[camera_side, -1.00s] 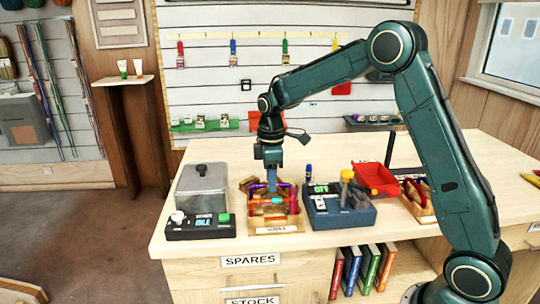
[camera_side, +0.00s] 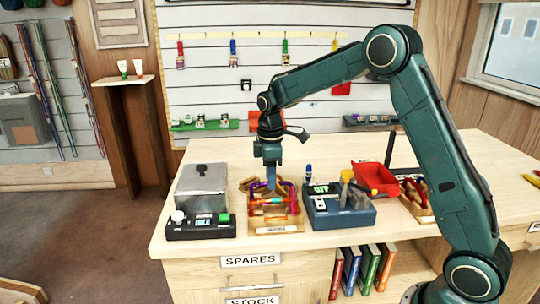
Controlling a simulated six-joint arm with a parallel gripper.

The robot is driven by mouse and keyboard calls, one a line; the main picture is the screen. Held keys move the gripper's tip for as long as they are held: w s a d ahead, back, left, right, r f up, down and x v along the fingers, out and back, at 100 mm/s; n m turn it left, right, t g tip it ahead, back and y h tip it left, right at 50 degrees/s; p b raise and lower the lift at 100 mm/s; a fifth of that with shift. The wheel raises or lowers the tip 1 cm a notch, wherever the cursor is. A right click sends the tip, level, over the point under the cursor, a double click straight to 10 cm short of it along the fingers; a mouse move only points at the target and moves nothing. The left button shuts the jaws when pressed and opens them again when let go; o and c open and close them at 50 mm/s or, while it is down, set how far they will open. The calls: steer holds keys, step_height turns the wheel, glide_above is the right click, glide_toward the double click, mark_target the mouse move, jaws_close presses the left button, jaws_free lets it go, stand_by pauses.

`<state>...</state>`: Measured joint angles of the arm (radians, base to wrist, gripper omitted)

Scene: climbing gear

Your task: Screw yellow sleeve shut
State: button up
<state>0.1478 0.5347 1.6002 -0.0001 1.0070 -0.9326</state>
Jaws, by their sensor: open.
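My gripper (camera_side: 271,184) points straight down over a small wooden tray (camera_side: 277,229) near the front edge of the bench. Its narrow blue-grey fingers are open, seen nearly edge-on, and end at or just above the gear in the tray. The tray holds several colored carabiners, with purple, red and orange parts showing (camera_side: 293,203). The yellow sleeve is too small to pick out surely, and I cannot tell how far it is screwed. I cannot tell whether the fingertips touch anything.
A grey metal box (camera_side: 201,185) on a dark base stands left of the tray. A blue device (camera_side: 343,211) with a green display and a yellow-topped lever stands close on its right. A red bin (camera_side: 375,178) and another wooden tray (camera_side: 416,205) sit farther right.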

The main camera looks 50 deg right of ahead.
steer(key=shift+w+d, duration=0.2)
steer(key=shift+d, duration=0.05)
steer(key=shift+f, duration=1.4)
steer(key=shift+a, duration=0.1)
stand_by(0.5)
steer(key=shift+s+a, duration=0.8)
steer(key=shift+s, duration=0.1)
steer(key=shift+r, duration=0.1)
steer(key=shift+s+d+r, duration=0.1)
steer(key=shift+d+r, duration=0.05)
steer(key=shift+r, duration=1.2)
steer(key=shift+w+d, duration=0.6)
steer(key=shift+d, duration=0.05)
steer(key=shift+f, duration=1.45)
stand_by(0.3)
